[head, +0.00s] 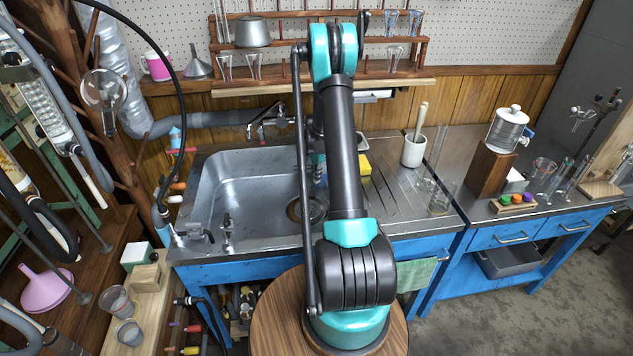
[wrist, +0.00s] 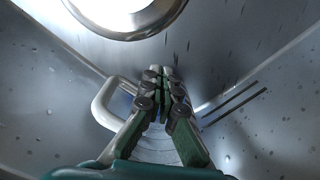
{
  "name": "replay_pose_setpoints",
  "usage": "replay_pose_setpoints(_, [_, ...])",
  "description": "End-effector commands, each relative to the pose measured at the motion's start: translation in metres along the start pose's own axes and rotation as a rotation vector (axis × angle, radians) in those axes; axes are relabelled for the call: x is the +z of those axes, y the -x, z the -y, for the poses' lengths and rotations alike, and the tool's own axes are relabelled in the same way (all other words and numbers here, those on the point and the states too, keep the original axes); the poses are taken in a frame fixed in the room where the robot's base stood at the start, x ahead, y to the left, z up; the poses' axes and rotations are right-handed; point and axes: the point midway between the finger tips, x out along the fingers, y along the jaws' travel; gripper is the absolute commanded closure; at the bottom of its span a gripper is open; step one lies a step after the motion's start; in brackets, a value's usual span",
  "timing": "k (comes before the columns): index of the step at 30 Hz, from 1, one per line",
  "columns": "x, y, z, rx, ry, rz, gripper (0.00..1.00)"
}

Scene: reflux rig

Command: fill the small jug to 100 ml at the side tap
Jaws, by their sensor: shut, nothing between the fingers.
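My gripper (wrist: 166,78) shows in the wrist view, its dark padded fingers together and empty. In the head view my own arm hides it. Clear cups (head: 117,301) stand on the left wooden bench. I cannot tell which vessel is the small jug, and no water level is readable.
The steel sink (head: 240,185) lies left of my arm. A mortar (head: 414,151) and glass cylinders (head: 441,198) stand on the drainboard. A lidded dispenser (head: 507,128) stands on a wooden block at right. A glassware rack (head: 320,62) is on the wall, and a pink funnel (head: 48,287) is at left.

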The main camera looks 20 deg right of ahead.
Motion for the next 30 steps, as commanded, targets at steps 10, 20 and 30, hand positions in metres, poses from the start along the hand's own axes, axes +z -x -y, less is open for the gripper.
replay_pose_setpoints(10, [0.000,0.048,0.000,0.000,0.000,0.000,1.00])
replay_pose_setpoints(20, [0.000,0.054,0.000,0.000,0.000,0.000,1.00])
replay_pose_setpoints(30, [0.010,0.068,-0.004,-0.010,0.041,-0.007,0.63])
